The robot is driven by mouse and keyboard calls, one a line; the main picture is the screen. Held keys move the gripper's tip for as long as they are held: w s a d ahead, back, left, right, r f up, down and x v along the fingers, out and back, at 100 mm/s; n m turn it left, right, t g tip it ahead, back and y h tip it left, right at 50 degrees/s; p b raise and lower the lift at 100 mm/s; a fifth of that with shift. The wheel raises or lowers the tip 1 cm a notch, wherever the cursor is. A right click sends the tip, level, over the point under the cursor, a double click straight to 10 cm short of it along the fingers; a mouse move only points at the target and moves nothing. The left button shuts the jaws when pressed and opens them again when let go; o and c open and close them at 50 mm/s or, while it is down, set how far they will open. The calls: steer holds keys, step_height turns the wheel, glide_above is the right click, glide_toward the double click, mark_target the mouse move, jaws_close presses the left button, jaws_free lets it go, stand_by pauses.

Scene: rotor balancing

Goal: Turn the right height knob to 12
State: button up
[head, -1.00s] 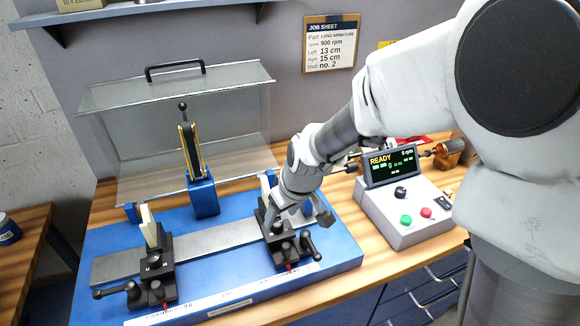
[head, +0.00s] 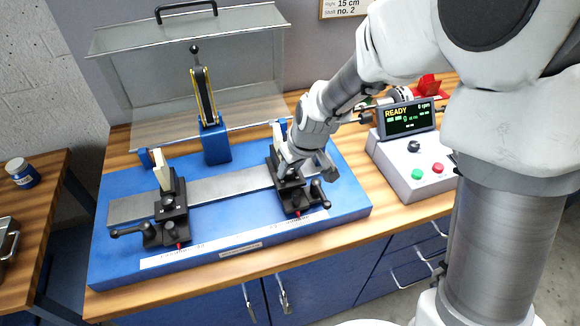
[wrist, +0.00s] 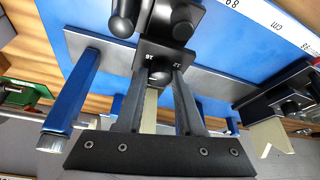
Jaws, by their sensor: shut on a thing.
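The right support (head: 294,200) is a black carriage on the grey rail of the blue bed. In the wrist view its block carries the dark round right height knob (wrist: 160,77), with white numerals that appear upside down and seem to read 16 and 12 on either side. My gripper (wrist: 161,74) reaches down onto this block, its two fingers shut on the knob. In the head view my gripper (head: 288,174) covers the knob. The knob's pointer and setting cannot be read.
The left support (head: 170,208) stands farther left on the rail (head: 232,184). A tilted clear guard (head: 250,75) and a blue post (head: 215,145) stand behind. The control box (head: 405,175) with its READY display is to the right.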

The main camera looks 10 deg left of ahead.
jaws_close()
steer(key=shift+m, duration=0.3)
steer(key=m+p, duration=0.1)
steer(key=m+h+p, duration=0.1)
steer(key=m, duration=0.1)
steer(key=shift+s+a+r+t, duration=0.1)
steer(key=shift+a+r+t, duration=0.1)
steer(key=shift+t, duration=0.1)
steer(key=shift+f+m+t+h+p, duration=0.15)
steer(key=shift+m+h+p, duration=0.2)
steer(key=shift+m+p, duration=0.45)
steer(key=shift+r+m+t+h+p, duration=0.15)
steer(key=shift+m+h+p, duration=0.2)
steer(key=shift+m+p, duration=0.45)
steer(key=shift+f+m, duration=0.2)
steer(key=shift+m, duration=0.3)
steer(key=o, duration=1)
jaws_free()
steer(key=shift+c, duration=0.2)
